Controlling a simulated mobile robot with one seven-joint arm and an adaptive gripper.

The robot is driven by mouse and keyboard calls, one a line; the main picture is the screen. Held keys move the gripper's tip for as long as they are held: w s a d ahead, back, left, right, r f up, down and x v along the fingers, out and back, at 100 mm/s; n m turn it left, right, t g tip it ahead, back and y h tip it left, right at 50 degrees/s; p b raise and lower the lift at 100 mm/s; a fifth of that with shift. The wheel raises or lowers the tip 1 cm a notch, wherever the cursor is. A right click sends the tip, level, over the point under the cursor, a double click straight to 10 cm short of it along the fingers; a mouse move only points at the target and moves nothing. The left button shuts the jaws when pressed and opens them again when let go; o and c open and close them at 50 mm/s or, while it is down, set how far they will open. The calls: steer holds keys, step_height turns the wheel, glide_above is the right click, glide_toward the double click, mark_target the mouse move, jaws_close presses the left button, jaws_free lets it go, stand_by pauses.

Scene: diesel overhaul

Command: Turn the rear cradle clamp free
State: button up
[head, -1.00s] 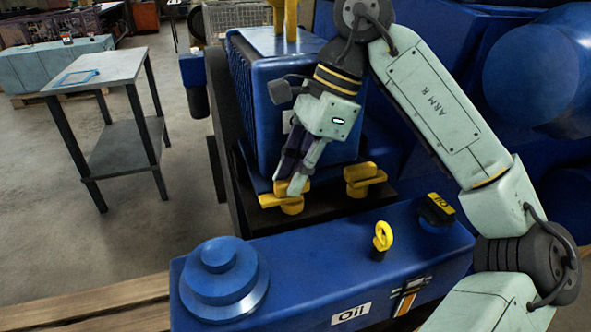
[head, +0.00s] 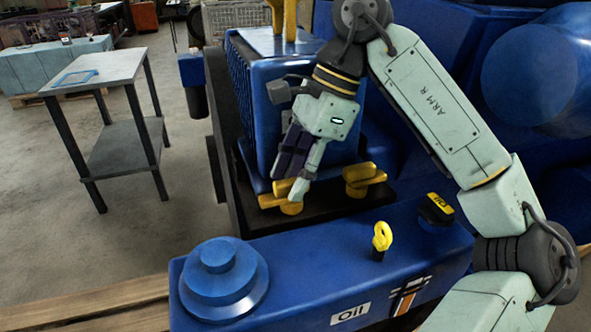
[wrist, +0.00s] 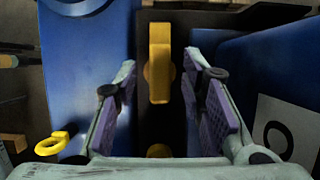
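Two yellow clamps sit on the dark ledge by the blue box: a left clamp (head: 291,207) and a right clamp (head: 363,177). I cannot tell from labels which is the rear one. My gripper (head: 293,188) points down at the left clamp in the head view and hides part of it. In the wrist view, the left clamp's yellow bar (wrist: 159,60) stands lengthwise between the fingertips of my open gripper (wrist: 160,78), with a gap on each side. Another yellow part (wrist: 159,151) shows lower, near the palm.
A blue cover with a round cap (head: 220,272), a yellow eyebolt (head: 381,237) and a yellow-topped oil cap (head: 437,209) lies in front of the ledge. The blue box (head: 262,95) stands close behind my gripper. A grey table (head: 98,70) stands apart at left.

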steer(key=v, duration=1.2)
steer(key=shift+f, duration=0.1)
